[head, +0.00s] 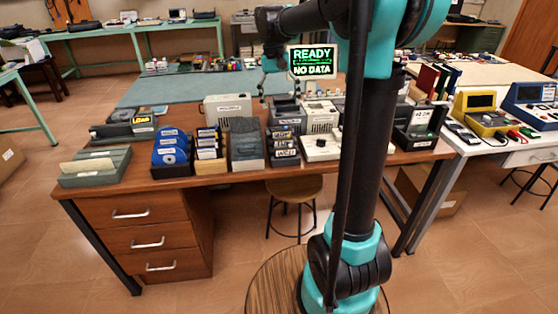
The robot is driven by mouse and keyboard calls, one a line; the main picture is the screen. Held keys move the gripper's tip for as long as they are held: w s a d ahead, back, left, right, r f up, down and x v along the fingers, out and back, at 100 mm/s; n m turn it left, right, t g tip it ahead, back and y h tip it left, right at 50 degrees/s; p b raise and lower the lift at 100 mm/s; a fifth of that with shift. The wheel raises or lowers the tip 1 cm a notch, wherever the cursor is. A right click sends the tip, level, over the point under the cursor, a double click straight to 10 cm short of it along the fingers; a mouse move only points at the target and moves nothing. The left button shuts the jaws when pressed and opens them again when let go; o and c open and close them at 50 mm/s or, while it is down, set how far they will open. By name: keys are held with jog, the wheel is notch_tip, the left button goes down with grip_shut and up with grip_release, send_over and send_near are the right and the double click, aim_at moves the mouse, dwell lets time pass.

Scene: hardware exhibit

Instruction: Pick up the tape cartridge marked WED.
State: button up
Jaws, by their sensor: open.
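A dark rack (285,161) near the middle of the wooden desk's front edge holds several black cartridges with pale labels. The front cartridge (285,152) has a label that may read WED, but the print is too small to be sure. My gripper (264,92) is small in the head view, hanging down at the end of my arm above the back of the desk, left of the lit screen. It is open and appears empty, above and behind the rack and apart from it.
A screen (312,62) reads READY NO DATA. My arm hides part of the desk's right side.

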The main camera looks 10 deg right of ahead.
send_over(285, 147)
jog(key=w, duration=0.1)
jog(key=f, duration=1)
jog(key=shift+a+f, duration=0.3)
jog(key=shift+a, duration=0.1)
jog(key=shift+s+d+f, duration=0.1)
jog(key=shift+s+f, duration=0.05)
jog(key=shift+f, duration=0.75)
jog(key=shift+s+d+f, duration=0.1)
jog(key=shift+s+f, duration=0.05)
jog(key=shift+f, duration=0.7)
jog(key=shift+s+d+f, duration=0.1)
jog(key=shift+s+f, duration=0.05)
jog(key=shift+f, duration=0.75)
jog(key=c, duration=1)
